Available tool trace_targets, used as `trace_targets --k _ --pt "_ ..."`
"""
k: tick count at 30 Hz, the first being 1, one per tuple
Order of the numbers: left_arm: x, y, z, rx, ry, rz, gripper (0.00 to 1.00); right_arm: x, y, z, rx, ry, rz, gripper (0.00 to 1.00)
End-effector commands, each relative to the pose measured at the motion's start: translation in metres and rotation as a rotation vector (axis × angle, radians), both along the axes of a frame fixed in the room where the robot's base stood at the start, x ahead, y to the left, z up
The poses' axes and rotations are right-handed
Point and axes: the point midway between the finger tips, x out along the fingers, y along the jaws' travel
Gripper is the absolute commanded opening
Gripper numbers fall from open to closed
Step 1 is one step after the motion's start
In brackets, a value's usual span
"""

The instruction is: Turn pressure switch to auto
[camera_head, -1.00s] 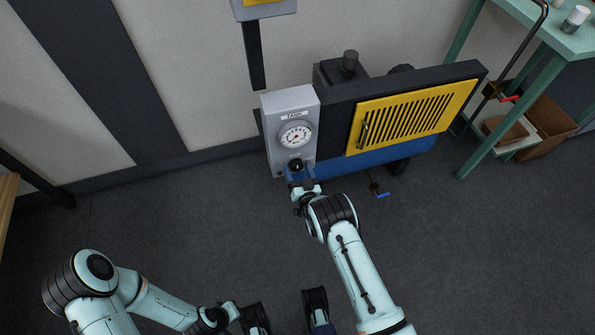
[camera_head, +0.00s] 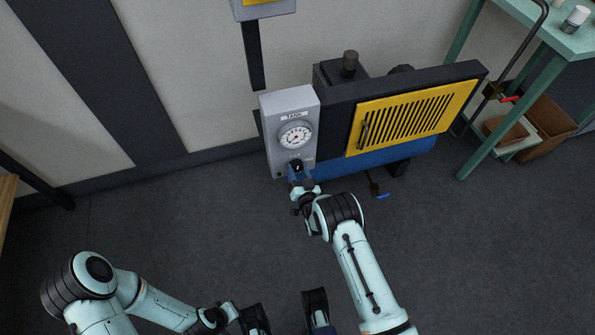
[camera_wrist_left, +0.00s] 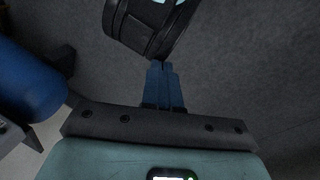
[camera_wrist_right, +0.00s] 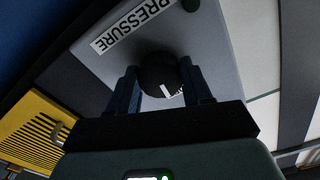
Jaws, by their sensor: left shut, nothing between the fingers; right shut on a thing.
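The pressure switch is a round black knob (camera_wrist_right: 158,70) with a white mark, on a grey panel (camera_wrist_right: 215,35) labelled PRESSURE (camera_wrist_right: 133,27). In the head view the knob (camera_head: 297,163) shows low on the grey box (camera_head: 276,103), below the gauge. My right gripper (camera_wrist_right: 162,80) is shut on the knob, one blue finger on each side. The switch's position words cannot be read. My left gripper (camera_wrist_left: 160,68) is shut and empty, far from the panel, with its blue fingertips together.
The round TANK gauge (camera_head: 295,135) sits above the knob. A yellow louvred cover (camera_head: 408,115) and a blue tank (camera_head: 375,160) extend to the right. A small blue-handled valve (camera_head: 382,194) hangs below. A green table (camera_head: 545,30) stands at right. The floor in front is clear.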

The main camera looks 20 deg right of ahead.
Motion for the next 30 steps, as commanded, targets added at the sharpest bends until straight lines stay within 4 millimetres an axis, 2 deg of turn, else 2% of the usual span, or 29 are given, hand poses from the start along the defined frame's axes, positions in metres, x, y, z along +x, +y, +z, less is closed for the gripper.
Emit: trace_targets --k 25,30 --pt "0.051 0.027 -0.037 0.067 -0.132 0.055 0.00 0.000 0.001 0.000 0.773 0.026 0.000 0.19" --pt "0.034 0.028 -0.052 0.064 -0.075 0.054 0.00 0.000 0.002 0.001 0.933 0.032 0.000 0.19"
